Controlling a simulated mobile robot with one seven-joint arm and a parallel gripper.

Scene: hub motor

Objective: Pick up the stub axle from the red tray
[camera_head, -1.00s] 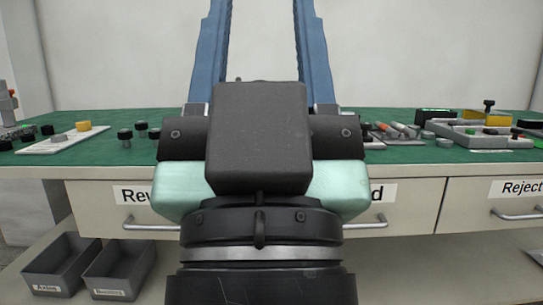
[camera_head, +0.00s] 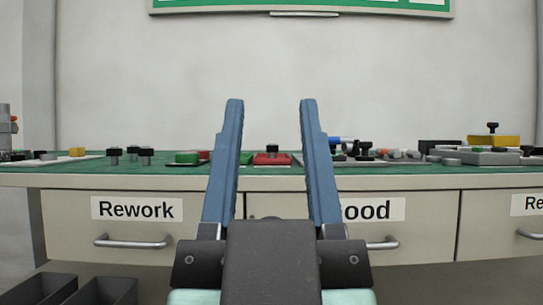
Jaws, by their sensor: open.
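My gripper (camera_head: 271,105) has two long blue fingers spread apart, pointing up in the picture, with nothing between them. The red tray (camera_head: 265,161) lies on the green-topped bench and shows in the gap between the fingers. A small dark part with a black top (camera_head: 272,149) stands at the red tray; I cannot tell for sure that it is the stub axle. The gripper is nearer to the camera than the bench and appears apart from the tray.
The green bench top (camera_head: 75,168) carries several black-topped parts (camera_head: 146,153) and a green block (camera_head: 187,157) at left. Grey fixtures with a yellow block (camera_head: 494,140) stand at right. Drawers labelled Rework (camera_head: 136,208) and Good are below. Grey bins (camera_head: 105,291) sit low at left.

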